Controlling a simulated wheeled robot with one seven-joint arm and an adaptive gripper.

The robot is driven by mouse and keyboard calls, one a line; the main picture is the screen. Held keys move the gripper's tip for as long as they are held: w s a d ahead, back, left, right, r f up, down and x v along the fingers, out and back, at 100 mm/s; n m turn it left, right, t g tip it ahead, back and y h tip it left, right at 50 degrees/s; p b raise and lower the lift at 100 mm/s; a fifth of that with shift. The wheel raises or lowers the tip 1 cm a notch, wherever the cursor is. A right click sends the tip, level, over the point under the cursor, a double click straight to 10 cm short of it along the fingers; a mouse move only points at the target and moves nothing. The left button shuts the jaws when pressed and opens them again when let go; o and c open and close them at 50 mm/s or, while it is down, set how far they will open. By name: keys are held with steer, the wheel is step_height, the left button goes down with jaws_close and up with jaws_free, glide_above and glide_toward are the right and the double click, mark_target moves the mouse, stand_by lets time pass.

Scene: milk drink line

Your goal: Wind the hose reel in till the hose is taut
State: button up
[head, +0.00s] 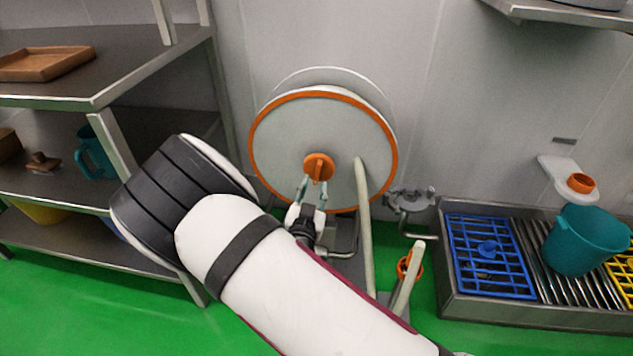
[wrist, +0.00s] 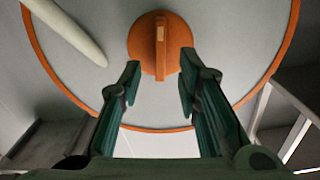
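The hose reel (head: 285,135) is a large pale disc with an orange rim, standing upright by the wall. At its centre is an orange hub knob (head: 319,167) with a raised bar; the knob also shows in the wrist view (wrist: 160,42). My gripper (head: 314,183) is open and empty, just in front of the knob. In the wrist view its two green fingers (wrist: 159,75) point at the knob, with the bar between their lines; I see no clear contact. A pale hose-like tube (head: 365,220) runs down the reel's right side and hangs slack or straight; I cannot tell.
Another pale tube piece (head: 409,280) stands beside an orange ring holder (head: 403,267). A metal shelf rack (head: 100,95) is on the left. On the right a steel drain tray (head: 560,312) holds blue and yellow grids and a teal bucket (head: 585,243). Green floor is open at lower left.

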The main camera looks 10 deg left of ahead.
mark_target(317, 175)
steer(key=shift+w+d+b, duration=0.1)
steer(key=shift+w+b, duration=0.4)
steer(key=shift+w, duration=1.9)
jaws_close()
